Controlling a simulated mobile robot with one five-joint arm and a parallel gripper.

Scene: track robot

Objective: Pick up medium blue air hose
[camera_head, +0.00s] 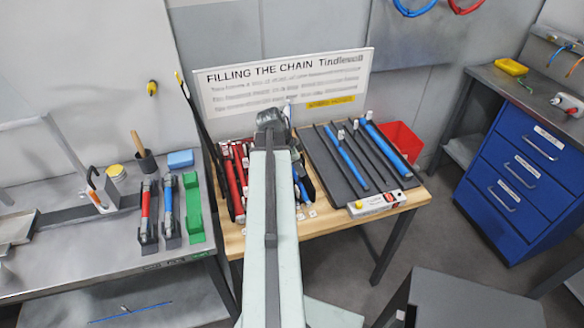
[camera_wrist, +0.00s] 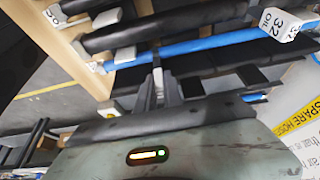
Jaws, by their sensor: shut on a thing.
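In the wrist view a blue hose (camera_wrist: 215,43) runs across the picture, with a white end tag (camera_wrist: 282,25) reading "32" and "OIL". My gripper (camera_wrist: 157,66) is shut on this blue hose near its middle. In the head view my gripper is mostly hidden behind the end of my arm, over the wooden table (camera_head: 320,222). Two blue hoses, a nearer one (camera_head: 345,158) and a farther one (camera_head: 384,142), lie on the dark rack to the right. Blue pieces also show partly behind my arm.
Red hoses (camera_head: 232,186) lie left of my arm on the table. A red bin (camera_head: 402,138) stands behind the dark rack. A sign board (camera_head: 285,80) rises at the table's back. A metal bench (camera_head: 70,255) with tools is left, a blue drawer unit (camera_head: 520,175) right.

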